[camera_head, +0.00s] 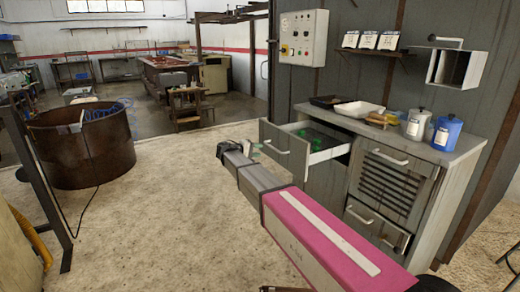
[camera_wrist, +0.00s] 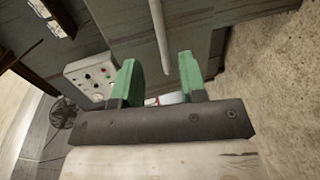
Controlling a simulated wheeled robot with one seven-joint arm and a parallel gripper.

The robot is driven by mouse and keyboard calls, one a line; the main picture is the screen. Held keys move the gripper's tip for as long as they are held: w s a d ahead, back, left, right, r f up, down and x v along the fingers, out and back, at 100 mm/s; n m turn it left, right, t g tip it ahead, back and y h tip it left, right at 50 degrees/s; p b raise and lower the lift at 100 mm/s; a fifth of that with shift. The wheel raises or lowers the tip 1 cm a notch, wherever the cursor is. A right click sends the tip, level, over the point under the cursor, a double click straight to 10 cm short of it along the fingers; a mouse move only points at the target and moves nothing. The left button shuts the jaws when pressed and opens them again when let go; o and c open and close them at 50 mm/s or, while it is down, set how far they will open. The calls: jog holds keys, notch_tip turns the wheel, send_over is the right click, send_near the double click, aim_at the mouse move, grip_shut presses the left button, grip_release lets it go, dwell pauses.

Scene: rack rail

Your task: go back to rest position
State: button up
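My gripper's two green fingers (camera_wrist: 160,85) stand well apart in the wrist view, with no object clearly clamped between them. A small white and red patch shows low between the fingers; I cannot tell what it is. In the head view my arm reaches from the lower right to the middle, and my gripper (camera_head: 256,149) is at its far end, small and partly hidden, close to the open drawer's front. The drawer (camera_head: 284,150) is pulled out of the grey cabinet, with green items (camera_head: 318,140) inside.
A control box (camera_head: 303,37) hangs on the wall. A rusty round tub (camera_head: 85,150) stands at left. Floor between is clear.

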jog(key=s+d+f+m+g+y, duration=0.1)
jog(key=s+d+f+g, duration=0.1)
jog(key=s+d+f, duration=0.35)
jog(key=s+d+f+m+g+y, duration=0.1)
jog(key=s+d+f+g+y, duration=0.15)
jog(key=d, duration=0.55)
jog(key=s+d+f+g+y, duration=0.1)
jog(key=s+d+f, duration=0.35)
jog(key=d, duration=0.25)
jog(key=s+d+f+m+g+y, duration=0.2)
jog(key=s+d+f+y, duration=0.2)
jog(key=s, duration=0.6)
jog(key=s+d+f+m+g+y, duration=0.1)
jog(key=s+d+f+m+y, duration=0.2)
jog(key=s, duration=0.7)
jog(key=d+f+y, duration=0.1)
jog(key=d+f, duration=0.1)
jog(key=d, duration=0.1)
jog(key=shift+g, duration=0.35)
jog(key=shift+d+f, duration=0.1)
jog(key=shift+d, duration=0.1)
